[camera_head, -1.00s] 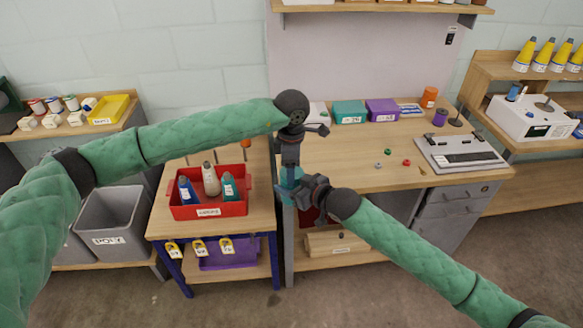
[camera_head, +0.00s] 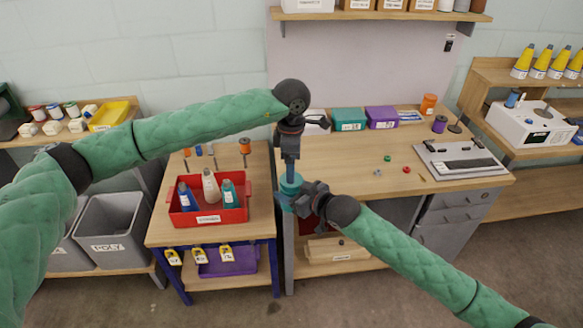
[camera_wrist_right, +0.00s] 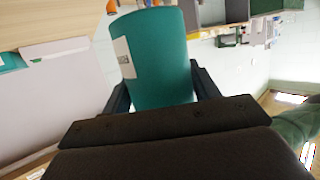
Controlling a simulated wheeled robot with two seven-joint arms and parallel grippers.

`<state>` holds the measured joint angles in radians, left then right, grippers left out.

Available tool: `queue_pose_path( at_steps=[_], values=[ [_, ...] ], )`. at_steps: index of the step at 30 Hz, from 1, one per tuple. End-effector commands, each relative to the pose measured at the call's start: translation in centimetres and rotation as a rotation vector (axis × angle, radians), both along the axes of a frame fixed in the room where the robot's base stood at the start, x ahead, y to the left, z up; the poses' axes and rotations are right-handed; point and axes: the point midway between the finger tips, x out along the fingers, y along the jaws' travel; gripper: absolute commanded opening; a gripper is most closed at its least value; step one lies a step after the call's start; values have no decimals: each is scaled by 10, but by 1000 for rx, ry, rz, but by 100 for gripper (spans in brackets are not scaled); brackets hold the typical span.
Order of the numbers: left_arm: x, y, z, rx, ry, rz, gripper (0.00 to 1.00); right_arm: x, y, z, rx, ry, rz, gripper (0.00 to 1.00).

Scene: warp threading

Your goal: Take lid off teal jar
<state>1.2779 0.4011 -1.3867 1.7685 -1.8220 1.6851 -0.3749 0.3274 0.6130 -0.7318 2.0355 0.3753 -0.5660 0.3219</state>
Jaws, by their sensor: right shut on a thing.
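A teal jar (camera_head: 286,202) is held at the front left edge of the workbench, clear of the bench top. My right gripper (camera_head: 300,198) is shut on it from the right. In the right wrist view, the jar (camera_wrist_right: 158,62) sits between the two fingers, with a white label on its side. My left gripper (camera_head: 290,168) points down right over the jar's teal top. Its fingertips are too small and dark to tell whether they grip the lid. I cannot make out a gap between lid and jar.
A red bin (camera_head: 208,216) with bottles stands on a small table to the left. The workbench (camera_head: 335,180) has a clear front area, with a few small coloured pieces further right. Teal and purple boxes (camera_head: 348,120) stand at its back.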

Motion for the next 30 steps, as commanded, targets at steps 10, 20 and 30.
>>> queue_pose_path(
  at_steps=[10,20,30],
  values=[
    [11,4,35,13,-45,-23,78,0,0,1,1,-1,0,0],
    [2,2,35,8,-10,-363,78,0,0,1,1,-1,0,0],
    [-1,0,34,0,0,-607,78,0,0,1,1,-1,0,0]
  ],
)
